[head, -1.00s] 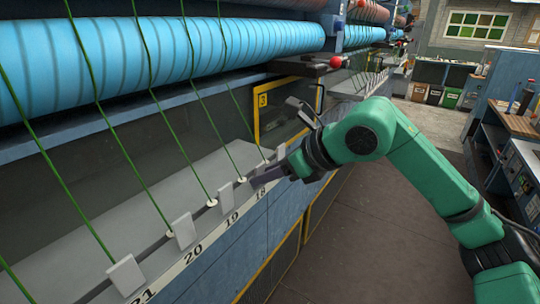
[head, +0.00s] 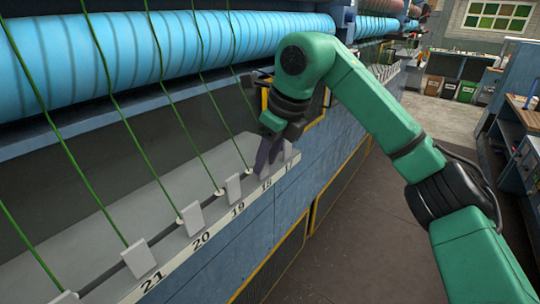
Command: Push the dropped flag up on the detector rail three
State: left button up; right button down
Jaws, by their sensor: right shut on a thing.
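The detector rail (head: 218,226) runs diagonally along the machine front, with numbers 17 to 21 on its face. Pale flags stand along it, among them the flag at 21 (head: 139,258), the flag at 20 (head: 190,219) and the flag at 19 (head: 233,188). My right gripper (head: 263,164) points down at the rail by number 18. Its dark fingers are shut on the flag at 18 (head: 275,160), partly hidden behind them. I cannot tell how far that flag is tilted. My left gripper is out of view.
Green yarns (head: 115,110) slant from the blue roller (head: 160,55) down to the rail. A yellow frame (head: 266,98) stands just behind my right gripper. The brown floor (head: 350,240) is open to the right, with a workbench (head: 515,125) beyond.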

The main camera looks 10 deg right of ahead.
jog(key=shift+f, duration=0.1)
jog(key=c, duration=0.8)
grip_release()
jog(key=shift+c, duration=0.2)
jog(key=o, duration=0.4)
jog(key=shift+w+a, duration=0.1)
jog(key=shift+a, duration=0.1)
jog(key=shift+c, duration=0.2)
jog(key=shift+w+a+f, duration=0.1)
jog(key=shift+w+a, duration=0.15)
jog(key=v, duration=1.4)
jog(key=shift+r, duration=0.45)
jog(key=shift+a, duration=0.15)
